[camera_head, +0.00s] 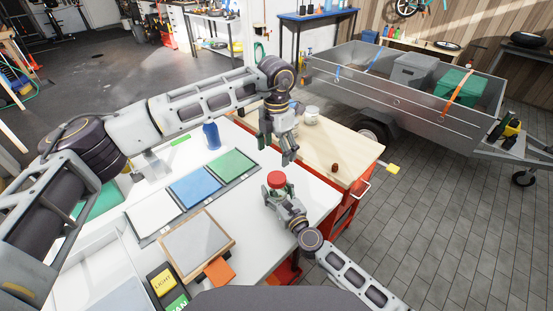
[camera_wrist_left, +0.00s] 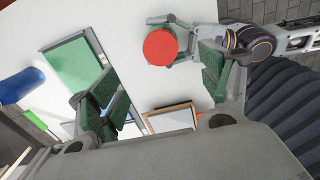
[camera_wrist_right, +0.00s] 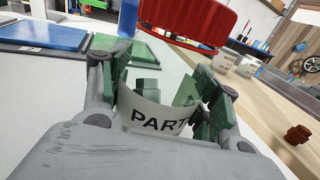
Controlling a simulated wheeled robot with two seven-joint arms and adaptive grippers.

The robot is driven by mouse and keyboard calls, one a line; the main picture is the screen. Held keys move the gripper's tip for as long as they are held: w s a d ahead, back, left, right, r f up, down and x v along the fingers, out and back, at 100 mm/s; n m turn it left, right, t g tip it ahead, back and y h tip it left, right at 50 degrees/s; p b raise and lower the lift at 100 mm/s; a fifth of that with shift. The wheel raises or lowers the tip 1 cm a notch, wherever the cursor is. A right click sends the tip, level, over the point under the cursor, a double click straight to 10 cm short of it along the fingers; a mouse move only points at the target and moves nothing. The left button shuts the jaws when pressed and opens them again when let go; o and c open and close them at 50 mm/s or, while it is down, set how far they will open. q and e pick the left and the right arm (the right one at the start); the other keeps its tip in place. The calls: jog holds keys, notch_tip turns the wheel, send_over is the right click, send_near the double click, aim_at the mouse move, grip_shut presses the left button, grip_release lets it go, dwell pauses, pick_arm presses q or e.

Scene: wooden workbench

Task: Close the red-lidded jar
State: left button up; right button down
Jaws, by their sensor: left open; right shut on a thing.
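The jar has a red lid (camera_head: 277,178) on top, also seen in the left wrist view (camera_wrist_left: 160,47) and from below in the right wrist view (camera_wrist_right: 190,20). Its clear body carries a pale label reading "PART" (camera_wrist_right: 155,118). My right gripper (camera_head: 279,198) is shut around the jar's body, with a finger on each side in the right wrist view. My left gripper (camera_head: 279,150) is open and empty, above and slightly behind the lid, its fingers pointing down. In the left wrist view the lid lies between and beyond the open fingers. I cannot tell whether the lid is fully seated.
White, blue (camera_head: 195,187) and green (camera_head: 234,163) panels lie left of the jar, with a blue bottle (camera_head: 211,136) behind. A wood-framed board (camera_head: 197,245) lies nearer. White jars (camera_head: 311,115) and a small brown object (camera_head: 334,168) stand on the wooden top at right.

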dwell(0.3)
jog(key=shift+c, duration=1.5)
grip_release()
jog(key=shift+s, duration=0.1)
jog(key=shift+v, duration=5.9)
jog(key=shift+s, duration=0.1)
